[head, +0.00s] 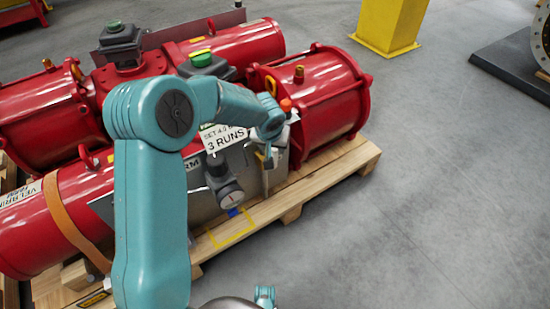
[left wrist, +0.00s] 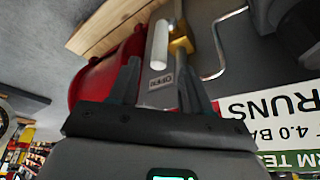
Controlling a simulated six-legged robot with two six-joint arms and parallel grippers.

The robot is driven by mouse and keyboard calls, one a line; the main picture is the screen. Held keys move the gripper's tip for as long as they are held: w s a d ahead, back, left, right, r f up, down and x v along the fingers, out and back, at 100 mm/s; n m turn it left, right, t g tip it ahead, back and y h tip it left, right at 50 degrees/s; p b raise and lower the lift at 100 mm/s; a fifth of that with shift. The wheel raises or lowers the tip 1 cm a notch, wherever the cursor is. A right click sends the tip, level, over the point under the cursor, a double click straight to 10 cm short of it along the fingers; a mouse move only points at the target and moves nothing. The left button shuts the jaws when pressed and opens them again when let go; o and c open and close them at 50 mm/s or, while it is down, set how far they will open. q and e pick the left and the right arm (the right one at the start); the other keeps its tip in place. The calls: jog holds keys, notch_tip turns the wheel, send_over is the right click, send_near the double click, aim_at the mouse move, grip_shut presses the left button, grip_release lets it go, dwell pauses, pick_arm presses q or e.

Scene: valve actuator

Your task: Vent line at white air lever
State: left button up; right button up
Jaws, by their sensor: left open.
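The white air lever (left wrist: 158,46) is a pale rod beside a brass valve body (left wrist: 181,38) in the left wrist view. It lies ahead of and between the fingers of my left gripper (left wrist: 158,68), which is open. I cannot tell whether any finger touches the lever. A small tag reading OPEN (left wrist: 161,81) shows between the fingers. In the head view my left gripper (head: 270,153) is small and partly hidden by my wrist, at the right end of the grey panel. The lever is not clear there.
The red actuator (head: 325,95) sits on a wooden pallet (head: 335,170). A pressure gauge (head: 230,197) and a white "3 RUNS" sign (head: 226,140) are close to my arm. A bent metal tube (left wrist: 220,45) runs beside the valve.

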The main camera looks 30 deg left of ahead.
aim_at(275, 155)
pick_arm(q)
jog(key=b+x, duration=0.2)
jog(key=x, duration=0.6)
jog(key=shift+w+a+f, duration=0.1)
jog(key=shift+w+f, duration=0.1)
jog(key=shift+f, duration=0.15)
grip_shut()
